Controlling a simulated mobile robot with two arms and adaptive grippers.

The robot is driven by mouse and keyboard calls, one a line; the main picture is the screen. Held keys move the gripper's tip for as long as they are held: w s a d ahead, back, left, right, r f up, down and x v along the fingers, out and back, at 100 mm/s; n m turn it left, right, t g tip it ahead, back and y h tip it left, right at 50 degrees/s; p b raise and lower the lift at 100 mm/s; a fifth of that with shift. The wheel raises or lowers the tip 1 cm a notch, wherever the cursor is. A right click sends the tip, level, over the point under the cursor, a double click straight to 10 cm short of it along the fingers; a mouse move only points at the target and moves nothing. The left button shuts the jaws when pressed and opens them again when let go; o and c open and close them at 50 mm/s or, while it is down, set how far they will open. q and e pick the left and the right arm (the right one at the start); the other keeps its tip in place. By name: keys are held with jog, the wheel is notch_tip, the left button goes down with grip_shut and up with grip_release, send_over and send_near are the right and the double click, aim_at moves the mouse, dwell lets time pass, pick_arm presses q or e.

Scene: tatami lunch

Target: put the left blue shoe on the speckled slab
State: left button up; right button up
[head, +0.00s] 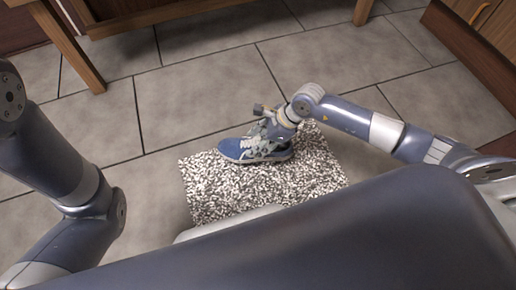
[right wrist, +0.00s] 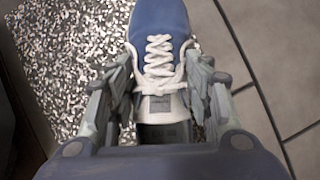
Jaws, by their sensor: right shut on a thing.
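A blue shoe (head: 243,150) with white laces is in the head view, at the upper part of the speckled slab (head: 215,195). My right gripper (head: 268,140) is shut on the shoe from above. In the right wrist view the shoe (right wrist: 160,20) lies between the two fingers of my right gripper (right wrist: 158,90), its toe pointing away. The speckled slab (right wrist: 70,60) shows to its left there and grey tile to its right. I cannot tell whether the sole touches the slab. My left arm is at the left of the head view, but its gripper is out of sight.
The grey tiled floor (head: 200,100) is clear around the slab. Wooden furniture legs (head: 70,45) stand at the upper left, and a wooden cabinet (head: 490,40) stands at the upper right. My own body covers the bottom of the head view.

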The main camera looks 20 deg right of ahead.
jog(key=shift+f+b, duration=1.75)
jog(key=shift+r, duration=0.1)
jog(key=o, duration=1.3)
